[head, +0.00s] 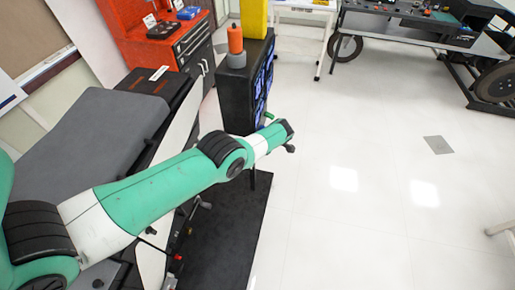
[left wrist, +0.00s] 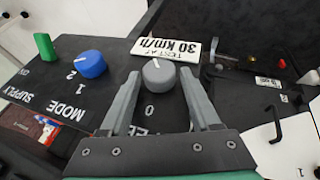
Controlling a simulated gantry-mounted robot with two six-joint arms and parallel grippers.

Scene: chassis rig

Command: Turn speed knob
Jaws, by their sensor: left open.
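The grey speed knob (left wrist: 158,72) shows in the left wrist view on a dark panel, with a white pointer line and a "0" below it. Its label is partly hidden by my gripper; "EED" can be made out. My left gripper (left wrist: 161,77) is open, with one fingertip on each side of the knob. I cannot tell whether the fingers touch it. In the head view my left gripper (head: 285,136) is at the end of the green and white arm, small and seen from behind, and the knob is not visible there.
A blue mode knob (left wrist: 91,64) and a green supply switch (left wrist: 45,46) sit to the left on the panel. A white "TEST AT 30 km/h" plate (left wrist: 166,47) is just behind the knob. In the head view, open white floor (head: 370,210) lies to the right.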

